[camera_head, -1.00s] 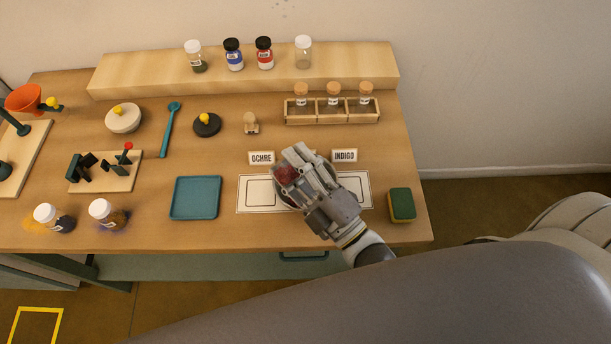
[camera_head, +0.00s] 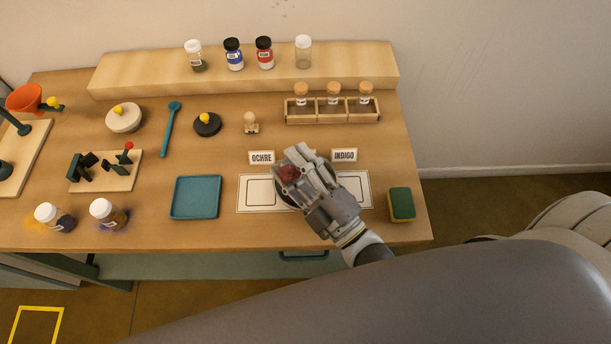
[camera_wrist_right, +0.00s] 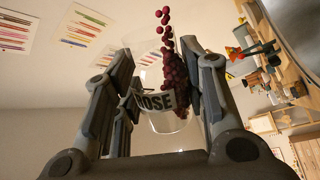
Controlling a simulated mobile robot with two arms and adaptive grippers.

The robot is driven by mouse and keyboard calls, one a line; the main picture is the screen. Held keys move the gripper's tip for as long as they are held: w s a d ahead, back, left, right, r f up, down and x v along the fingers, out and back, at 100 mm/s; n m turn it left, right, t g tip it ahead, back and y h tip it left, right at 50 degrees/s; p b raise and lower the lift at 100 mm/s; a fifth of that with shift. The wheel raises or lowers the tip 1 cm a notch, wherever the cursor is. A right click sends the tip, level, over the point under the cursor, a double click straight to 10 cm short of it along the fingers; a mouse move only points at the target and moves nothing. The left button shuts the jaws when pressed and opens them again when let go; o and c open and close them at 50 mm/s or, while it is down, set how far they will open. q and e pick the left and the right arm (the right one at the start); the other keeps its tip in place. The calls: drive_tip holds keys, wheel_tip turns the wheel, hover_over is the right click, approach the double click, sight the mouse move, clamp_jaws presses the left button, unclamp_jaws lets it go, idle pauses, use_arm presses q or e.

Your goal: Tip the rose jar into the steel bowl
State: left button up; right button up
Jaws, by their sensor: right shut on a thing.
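The rose jar (camera_head: 289,173) is clear, with dark red beads inside. My right gripper (camera_head: 298,168) is shut on it above the white mat. In the right wrist view the jar (camera_wrist_right: 158,98) sits between both fingers (camera_wrist_right: 158,95), with its ROSE label facing the camera. It is tipped over, and several beads (camera_wrist_right: 163,18) are out past its mouth in a loose stream. The steel bowl is mostly hidden under my right gripper in the head view; a grey curved surface (camera_wrist_right: 300,25) at the upper right of the wrist view looks like part of it. My left gripper is not in view.
The printed mat (camera_head: 243,205) lies under my right gripper, with OCHRE (camera_head: 261,157) and INDIGO (camera_head: 344,156) cards behind it. A teal tray (camera_head: 195,198) is to the left, a sponge (camera_head: 402,204) to the right. A vial rack (camera_head: 333,117) stands behind.

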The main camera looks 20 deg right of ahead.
drive_tip(key=shift+w+d+f+m, duration=0.1)
drive_tip(key=shift+d+f+m, duration=0.2)
drive_tip(key=shift+m, duration=0.4)
idle(1.1)
drive_tip(key=shift+w+d+r+m+h+p, duration=0.1)
drive_tip(key=shift+r+m+h+p, duration=0.65)
drive_tip(key=shift+p, duration=0.85)
idle(0.6)
